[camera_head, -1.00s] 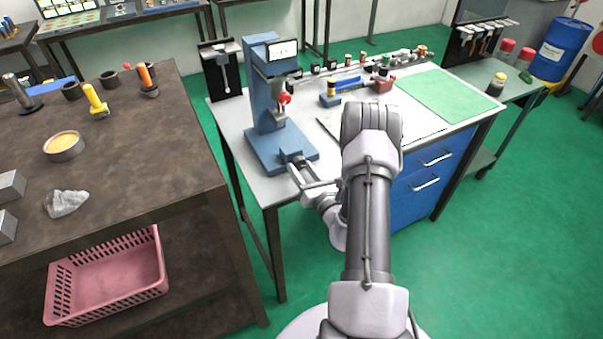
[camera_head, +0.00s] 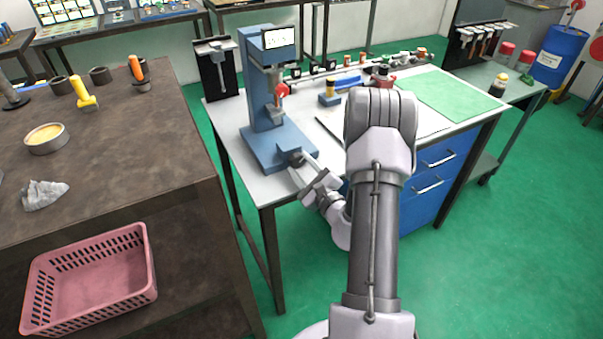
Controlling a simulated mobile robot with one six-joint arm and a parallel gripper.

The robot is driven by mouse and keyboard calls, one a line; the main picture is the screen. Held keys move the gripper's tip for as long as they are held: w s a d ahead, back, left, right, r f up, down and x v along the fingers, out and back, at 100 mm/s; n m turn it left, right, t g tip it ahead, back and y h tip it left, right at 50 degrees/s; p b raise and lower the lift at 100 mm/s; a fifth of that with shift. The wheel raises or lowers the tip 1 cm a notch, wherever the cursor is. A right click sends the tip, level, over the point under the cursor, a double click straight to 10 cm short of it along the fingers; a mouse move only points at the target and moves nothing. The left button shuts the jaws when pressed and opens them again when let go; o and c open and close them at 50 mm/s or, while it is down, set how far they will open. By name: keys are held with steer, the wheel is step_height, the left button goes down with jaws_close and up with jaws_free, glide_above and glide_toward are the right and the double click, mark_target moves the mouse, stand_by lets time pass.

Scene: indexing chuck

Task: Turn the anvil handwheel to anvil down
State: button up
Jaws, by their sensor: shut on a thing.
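The blue bench press (camera_head: 268,95) stands on the white-topped bench, with a small display on top and a red part on its column. The anvil handwheel (camera_head: 296,157) is a small dark knob at the front right edge of its blue base. My gripper (camera_head: 302,164) reaches it from the front right and is shut on it. The fingers partly hide the handwheel, and its exact turn angle cannot be read. The display text is too small to read.
My arm covers part of the bench (camera_head: 236,125) and its blue drawers (camera_head: 420,175). A green mat (camera_head: 455,98) lies to the right, small parts along the back. A dark table (camera_head: 130,170) with a pink basket (camera_head: 95,275) below stands left. Green floor is free at right.

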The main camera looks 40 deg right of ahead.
steer(key=n+b, duration=0.5)
steer(key=shift+d+n, duration=0.1)
steer(key=shift+n, duration=0.2)
steer(key=shift+r+n, duration=0.15)
steer(key=shift+n, duration=0.95)
steer(key=shift+r+n, duration=0.1)
steer(key=shift+n, duration=1)
steer(key=o, duration=1.3)
steer(key=shift+o, duration=0.2)
steer(key=shift+f, duration=0.1)
